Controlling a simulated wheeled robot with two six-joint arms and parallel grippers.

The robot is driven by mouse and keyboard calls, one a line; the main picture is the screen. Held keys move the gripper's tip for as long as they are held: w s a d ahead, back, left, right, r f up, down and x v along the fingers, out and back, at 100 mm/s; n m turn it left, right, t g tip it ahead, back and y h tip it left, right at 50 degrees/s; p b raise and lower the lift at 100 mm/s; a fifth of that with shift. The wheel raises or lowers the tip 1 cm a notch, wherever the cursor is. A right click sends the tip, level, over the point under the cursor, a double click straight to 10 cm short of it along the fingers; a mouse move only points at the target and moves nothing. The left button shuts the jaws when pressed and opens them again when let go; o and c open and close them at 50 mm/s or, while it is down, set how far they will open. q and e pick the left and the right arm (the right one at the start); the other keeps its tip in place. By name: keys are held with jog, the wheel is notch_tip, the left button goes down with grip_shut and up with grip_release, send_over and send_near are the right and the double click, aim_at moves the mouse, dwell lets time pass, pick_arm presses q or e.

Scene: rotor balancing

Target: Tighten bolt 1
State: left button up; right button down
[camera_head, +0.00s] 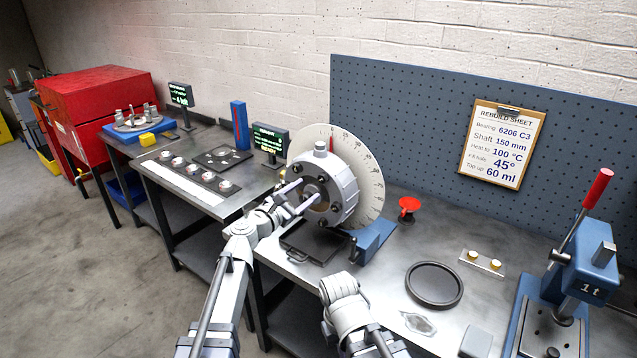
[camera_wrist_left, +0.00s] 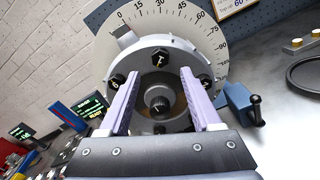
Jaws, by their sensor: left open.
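The round grey housing (camera_head: 343,185) stands upright in front of a white dial plate (camera_head: 370,190) with degree marks. Dark bolts ring its face. In the left wrist view, one bolt (camera_wrist_left: 160,60) is at the top, one (camera_wrist_left: 117,80) at the left and one (camera_wrist_left: 206,83) at the right, around a dark centre hub (camera_wrist_left: 160,105). Their marks are too small to read surely, so I cannot tell which is bolt 1. My left gripper (camera_head: 304,195) is open and empty, its fingers (camera_wrist_left: 160,88) pointing at the face. My right gripper is not in view; only part of that arm shows.
A black tray (camera_head: 312,250) lies below the housing and a blue base (camera_head: 374,240) is beside it. A pegboard (camera_head: 410,120) closes the back.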

aim_at(322, 180)
pick_arm(q)
jog(key=x, duration=0.6)
jog(key=shift+w+d, duration=0.2)
jog(key=shift+c, duration=0.2)
grip_shut()
